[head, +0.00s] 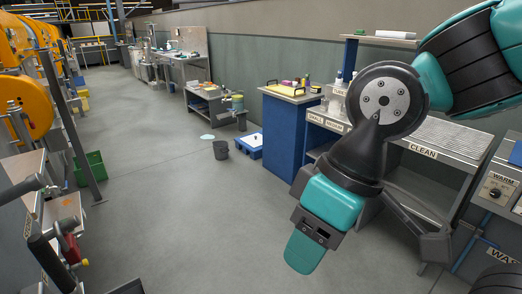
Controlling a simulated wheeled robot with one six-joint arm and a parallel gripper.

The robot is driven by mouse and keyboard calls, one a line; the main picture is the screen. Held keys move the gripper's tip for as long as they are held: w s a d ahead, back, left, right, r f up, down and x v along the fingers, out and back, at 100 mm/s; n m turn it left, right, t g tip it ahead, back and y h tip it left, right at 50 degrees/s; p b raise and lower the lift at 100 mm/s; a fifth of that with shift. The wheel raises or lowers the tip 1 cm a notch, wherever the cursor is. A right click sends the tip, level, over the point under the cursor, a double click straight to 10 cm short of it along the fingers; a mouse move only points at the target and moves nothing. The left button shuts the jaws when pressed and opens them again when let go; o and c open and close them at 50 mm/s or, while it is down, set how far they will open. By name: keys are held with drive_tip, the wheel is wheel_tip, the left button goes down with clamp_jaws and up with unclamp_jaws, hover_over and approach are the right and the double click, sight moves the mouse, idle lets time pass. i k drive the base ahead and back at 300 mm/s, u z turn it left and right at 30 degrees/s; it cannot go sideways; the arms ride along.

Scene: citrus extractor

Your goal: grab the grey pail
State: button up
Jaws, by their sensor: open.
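A small dark grey pail (221,150) stands upright on the floor near the picture's middle, left of a blue and white low tray. Its dark open top shows. My gripper (304,254) hangs at the end of my teal and black arm, in the foreground right of centre. It points down, much nearer to the camera than the pail and apart from it. It is open, with nothing seen in it. The gap between its fingers is hard to make out from this side.
The blue and white tray (250,144) lies beside the pail, near a blue cabinet (285,130). A low grey bench (211,105) stands behind. A pale puddle-like patch (207,137) and a green crate (89,168) are on the floor. The central aisle is clear.

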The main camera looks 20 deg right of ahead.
sight(221, 148)
drive_tip(key=i, duration=6.6)
drive_tip(key=z, duration=0.05)
